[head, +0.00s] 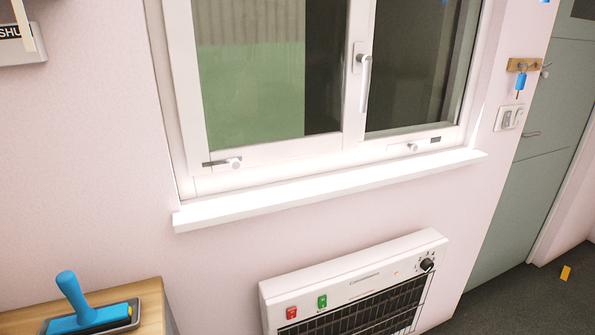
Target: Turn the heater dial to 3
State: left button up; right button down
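The heater (350,275) is a white panel with a black grille, low on the wall under the window. Its black dial (427,265) sits at the top right of the front panel, with small marks around it. The marks and the dial's setting are too small to read. A red switch (292,313) and a green switch (322,301) are at the left of the panel. The heater's lower part is cut off by the frame. Neither of my grippers shows in the head view.
A white windowsill (330,190) juts out above the heater. A wooden surface (150,297) at lower left holds a blue-handled tool (80,305). A grey-green door (535,140) is at right, beside a hook with a blue key tag (520,82). A yellow object (565,272) lies on the dark floor.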

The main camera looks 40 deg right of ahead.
aim_at(426, 265)
jog(key=z, duration=1.6)
jog(key=i+l, duration=0.55)
jog(key=i, duration=0.15)
